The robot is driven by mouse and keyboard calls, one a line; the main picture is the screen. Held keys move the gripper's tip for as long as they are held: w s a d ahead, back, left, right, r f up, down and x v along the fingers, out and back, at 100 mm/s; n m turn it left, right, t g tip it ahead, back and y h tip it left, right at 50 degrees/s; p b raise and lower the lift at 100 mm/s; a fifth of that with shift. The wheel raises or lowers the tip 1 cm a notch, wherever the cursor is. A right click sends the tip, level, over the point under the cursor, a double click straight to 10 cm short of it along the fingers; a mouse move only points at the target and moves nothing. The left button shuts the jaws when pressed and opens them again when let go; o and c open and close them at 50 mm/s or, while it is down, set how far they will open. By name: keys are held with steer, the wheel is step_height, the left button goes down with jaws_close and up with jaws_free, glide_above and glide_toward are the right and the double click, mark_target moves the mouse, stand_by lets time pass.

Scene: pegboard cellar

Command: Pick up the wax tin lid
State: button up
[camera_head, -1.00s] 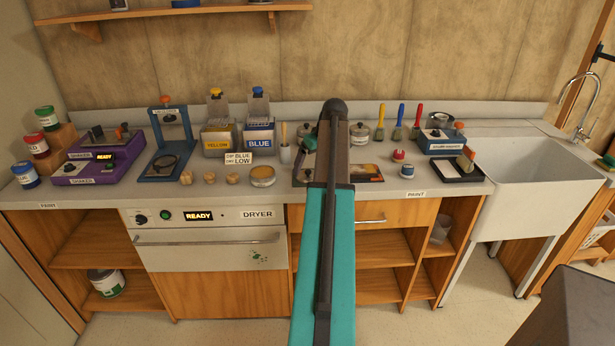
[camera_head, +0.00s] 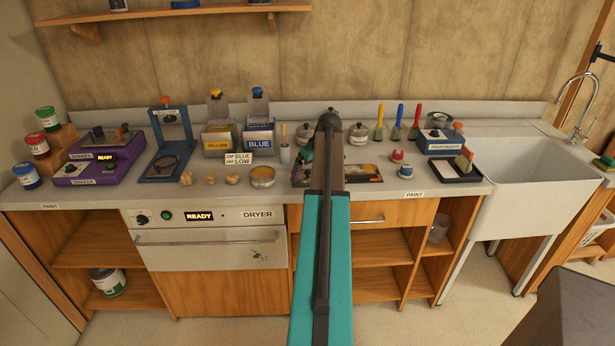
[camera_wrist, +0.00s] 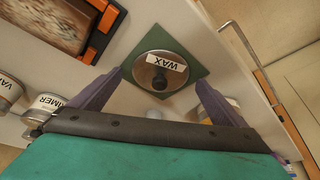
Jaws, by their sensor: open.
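The wax tin lid (camera_wrist: 160,88) is a round silver disc with a dark knob and a white WAX label. It lies on a green square mat (camera_wrist: 190,48) in the wrist view. My gripper (camera_wrist: 159,79) is open, with one purple finger on each side of the lid in the picture. The fingers look apart from the lid; the height gap cannot be told. In the head view my own arm covers the gripper and the lid.
Tins labelled PRIMER (camera_wrist: 44,106) and VAR (camera_wrist: 8,90) stand left in the wrist view, near an orange-framed panel (camera_wrist: 108,18). In the head view, a round yellowish tin (camera_head: 262,177) sits on the counter (camera_head: 120,196) left of my arm. A sink (camera_head: 530,170) is right.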

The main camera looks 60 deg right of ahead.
stand_by(0.3)
steer(key=c, duration=1.1)
steer(key=shift+r, duration=0.2)
steer(key=shift+c, duration=0.2)
steer(key=shift+r+b, duration=0.55)
steer(key=shift+r, duration=0.55)
steer(key=s+a+r+b, duration=0.1)
steer(key=s+a, duration=0.2)
steer(key=s, duration=0.4)
steer(key=s+a+r+b, duration=0.1)
steer(key=s+a+b, duration=0.1)
steer(key=s, duration=0.5)
steer(key=shift+s+a+r, duration=0.2)
steer(key=shift+s+a, duration=0.15)
steer(key=shift+a, duration=0.35)
steer(key=shift+w, duration=0.1)
